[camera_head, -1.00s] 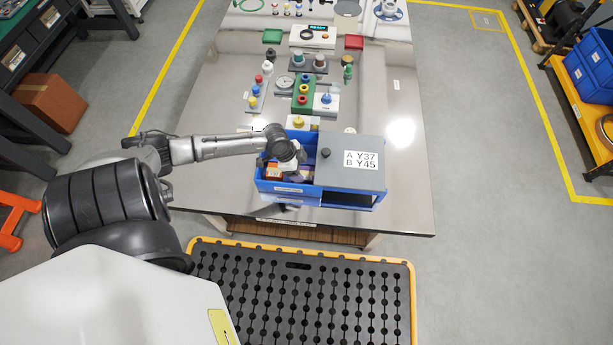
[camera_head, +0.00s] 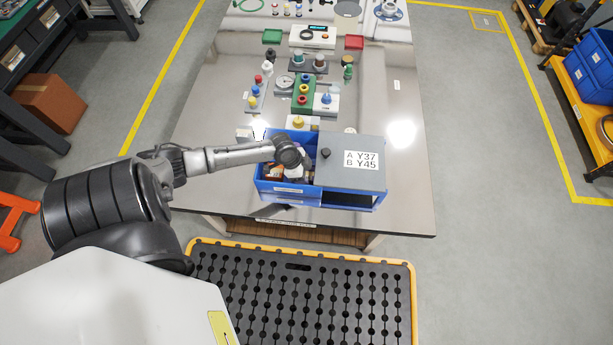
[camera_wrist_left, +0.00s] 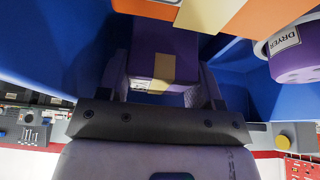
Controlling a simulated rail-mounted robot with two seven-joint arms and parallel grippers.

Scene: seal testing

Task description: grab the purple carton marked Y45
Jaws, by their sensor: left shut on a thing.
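A purple carton (camera_wrist_left: 152,45) with a tan tape strip is between the fingers of my left gripper (camera_wrist_left: 162,85) in the left wrist view. The gripper is shut on it. I cannot read a Y45 mark on its visible face. In the head view my left gripper (camera_head: 296,172) reaches down into the open left part of a blue bin (camera_head: 268,187), and the wrist hides most of the carton. My right gripper is not in view.
A purple canister labelled DRYER (camera_wrist_left: 298,58) and an orange box (camera_wrist_left: 268,14) lie close by in the bin. A grey lid (camera_head: 335,178) marked A Y37, B Y45 covers the bin's right part. Seal-testing parts stand behind on the table (camera_head: 405,180).

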